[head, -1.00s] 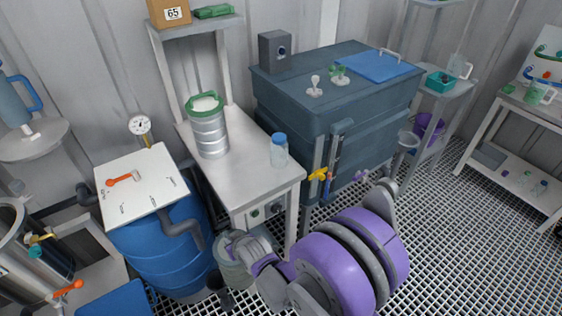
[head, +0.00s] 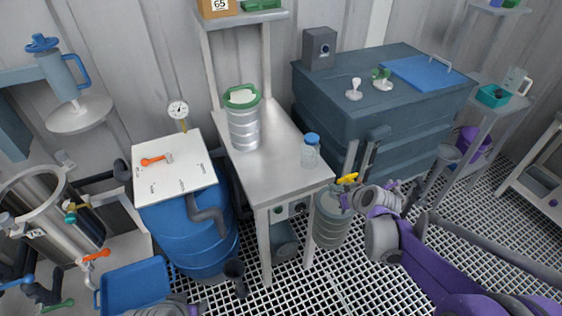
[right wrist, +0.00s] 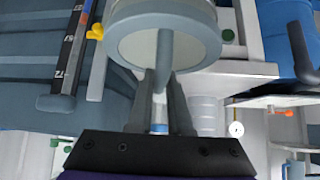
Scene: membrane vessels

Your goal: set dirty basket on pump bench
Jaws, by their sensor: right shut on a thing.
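My right gripper (head: 347,200) is shut on a grey-green cylindrical basket (head: 330,228) and holds it low, just right of the front end of the steel bench (head: 262,165). That bench, which I take for the pump bench, has a button panel and a grey cylinder (head: 284,240) beneath its top. In the right wrist view, the fingers (right wrist: 162,80) close around the grey handle bar across the basket's pale round face (right wrist: 140,45). The basket is below the bench top. My left arm shows only as a sliver at the bottom edge; its fingers are out of frame.
On the bench stand a ribbed canister with a green rim (head: 243,120) and a blue-capped jar (head: 310,152) near the front right corner. The bench top's front left is bare. A dark tank (head: 400,110) with a yellow-handled valve (head: 347,178) stands to the right.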

